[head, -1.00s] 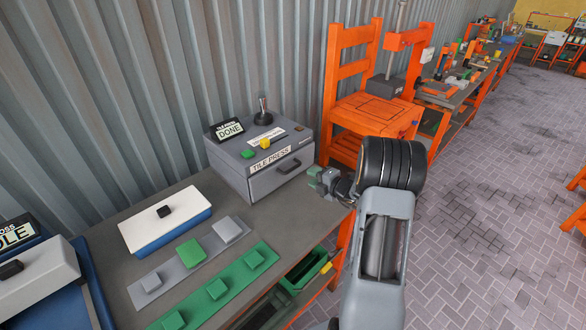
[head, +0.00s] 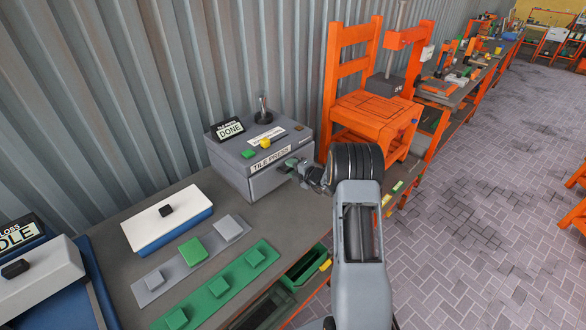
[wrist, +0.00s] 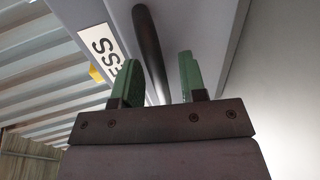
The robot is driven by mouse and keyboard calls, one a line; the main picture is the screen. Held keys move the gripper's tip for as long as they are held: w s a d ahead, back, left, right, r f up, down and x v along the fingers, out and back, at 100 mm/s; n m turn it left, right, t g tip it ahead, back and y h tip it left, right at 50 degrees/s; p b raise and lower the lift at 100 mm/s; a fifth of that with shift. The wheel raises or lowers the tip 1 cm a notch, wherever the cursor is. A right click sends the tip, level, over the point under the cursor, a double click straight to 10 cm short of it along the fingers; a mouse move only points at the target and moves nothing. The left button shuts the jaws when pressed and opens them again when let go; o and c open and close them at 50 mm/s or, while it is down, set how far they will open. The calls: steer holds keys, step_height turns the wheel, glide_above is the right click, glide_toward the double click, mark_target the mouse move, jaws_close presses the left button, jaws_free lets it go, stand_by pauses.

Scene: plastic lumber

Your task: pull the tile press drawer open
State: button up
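The tile press (head: 240,176) is a grey box on the bench against the wall, with a "TILE PRESS" label on its front. The wrist view shows the press front (wrist: 215,20) close up, with the dark drawer handle (wrist: 147,32) as a long bar. My gripper (head: 292,163) is at the drawer front. In the wrist view my gripper (wrist: 158,75) is open, its two green fingers apart with the handle running between them. I cannot tell whether either finger touches it. In the head view my gripper covers the handle. The drawer looks closed.
A "DONE" sign (head: 229,130), a lever (head: 262,108), a green button and a yellow one are on the press top. A white-lidded box (head: 167,217) and strips with tiles (head: 215,289) lie on the bench.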

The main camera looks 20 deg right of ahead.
jaws_close()
steer(key=shift+s, duration=0.1)
stand_by(0.4)
